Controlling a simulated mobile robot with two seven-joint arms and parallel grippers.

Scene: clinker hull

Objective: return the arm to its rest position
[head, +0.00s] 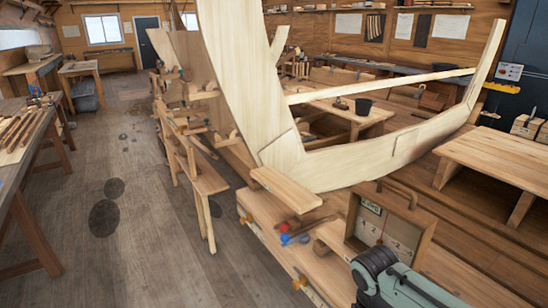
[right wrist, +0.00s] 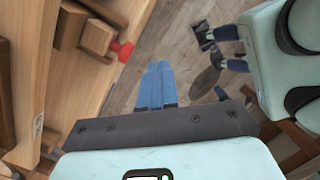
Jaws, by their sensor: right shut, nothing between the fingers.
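My right arm (head: 405,288) enters the head view at the lower right, a pale teal link with a dark joint, beside the plank bench. Grey floor shows beyond the fingertips. My left gripper cannot be made out in either view.
An open wooden case (head: 424,224) stands close to my right arm. The boat hull (head: 345,168) rises behind. Open floor (head: 115,225) lies left; a workbench (head: 22,140) edges it.

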